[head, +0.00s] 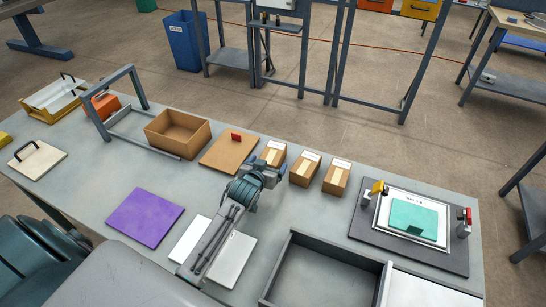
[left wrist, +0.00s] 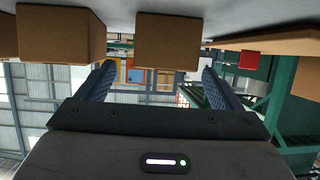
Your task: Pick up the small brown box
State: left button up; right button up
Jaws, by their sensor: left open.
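Three small brown boxes with white labels stand in a row at the table's far edge in the head view: a left one (head: 274,152), a middle one (head: 304,169) and a right one (head: 337,178). My left gripper (head: 267,172) is just in front of the left box and partly covers it. In the left wrist view, which is upside down, the fingers of my left gripper (left wrist: 156,70) are spread and empty. The left box (left wrist: 167,40) appears between the fingertips, and the middle box (left wrist: 60,36) is off to the left. My right gripper is not in view.
A brown board (head: 229,153) with a red piece lies left of the boxes, near an open carton (head: 178,133). A purple sheet (head: 146,215) and white plates lie nearer. A grey tray (head: 330,252) and a dark fixture (head: 358,222) are at right.

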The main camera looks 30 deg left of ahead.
aim_at(270, 158)
pick_arm(q)
jog(key=shift+w+a, duration=0.1)
jog(key=shift+w, duration=0.25)
jog(key=p+x, duration=0.1)
jog(key=x, duration=0.3)
jog(key=shift+a+r+p, duration=0.1)
jog(key=shift+a+p, duration=0.1)
jog(key=shift+p, duration=0.2)
jog(key=shift+w+f, duration=0.2)
jog(key=shift+w, duration=0.05)
jog(key=shift+c, duration=0.2)
jog(key=c, duration=1.1)
jog(key=shift+r, duration=0.1)
jog(key=shift+c, duration=0.3)
jog(key=shift+r, duration=0.1)
